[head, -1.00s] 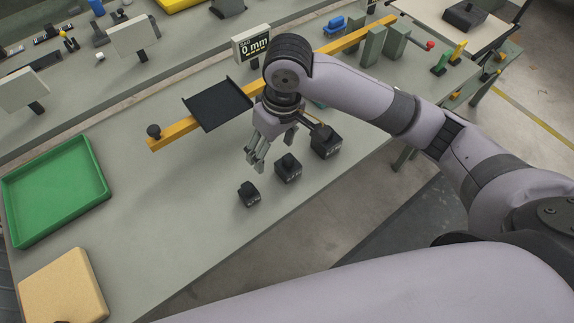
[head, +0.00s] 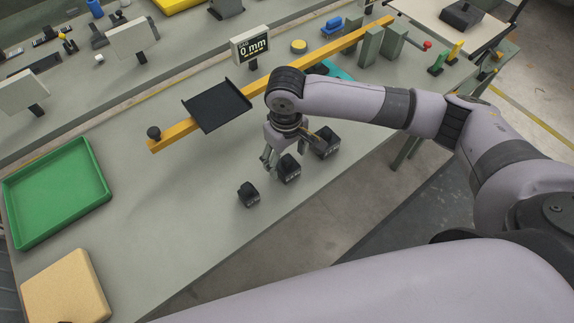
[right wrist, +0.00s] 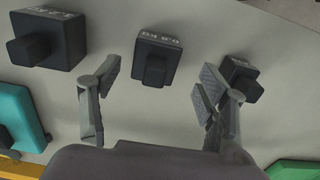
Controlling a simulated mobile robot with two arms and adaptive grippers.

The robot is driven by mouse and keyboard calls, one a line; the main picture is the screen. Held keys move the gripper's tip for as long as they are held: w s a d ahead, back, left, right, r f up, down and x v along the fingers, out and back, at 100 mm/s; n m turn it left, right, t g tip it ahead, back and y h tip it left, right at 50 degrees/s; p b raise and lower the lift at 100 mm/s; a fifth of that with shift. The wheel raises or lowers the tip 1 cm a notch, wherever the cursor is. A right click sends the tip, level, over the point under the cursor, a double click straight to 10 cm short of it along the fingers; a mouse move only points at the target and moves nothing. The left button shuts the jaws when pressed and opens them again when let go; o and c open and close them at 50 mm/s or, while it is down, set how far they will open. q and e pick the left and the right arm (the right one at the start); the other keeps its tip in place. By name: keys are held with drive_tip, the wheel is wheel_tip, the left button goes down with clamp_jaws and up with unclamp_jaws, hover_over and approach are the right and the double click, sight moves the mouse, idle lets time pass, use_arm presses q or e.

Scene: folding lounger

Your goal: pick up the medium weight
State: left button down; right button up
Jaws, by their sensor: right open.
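Three black weights with knobs stand in a row on the grey bench. The medium weight (head: 289,170) is the middle one, between the small weight (head: 248,194) and the large weight (head: 326,143). My right gripper (head: 279,157) is open and empty, low over the bench close to the medium weight. In the right wrist view the medium weight (right wrist: 157,62) shows in the gap between the spread fingers, a little beyond them. The right finger partly covers the small weight (right wrist: 240,78); the large weight (right wrist: 48,40) is left of the left finger. My left gripper is not in view.
A yellow beam (head: 176,132) carrying a black tray (head: 217,106) runs behind the weights. A display reading 0 mm (head: 250,45) stands beyond it. A green tray (head: 55,192) and a tan block (head: 66,288) lie at left. The bench's front edge is near the weights.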

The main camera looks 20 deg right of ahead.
sight(287, 166)
drive_tip(key=shift+w+d+f+p, duration=0.15)
drive_tip(key=shift+f+p, duration=0.1)
drive_tip(key=shift+f, duration=1.15)
drive_tip(key=shift+w+d+f+p, duration=0.1)
drive_tip(key=shift+f+p, duration=0.15)
drive_tip(key=shift+f, duration=1.15)
clamp_jaws()
drive_tip(key=shift+r, duration=0.1)
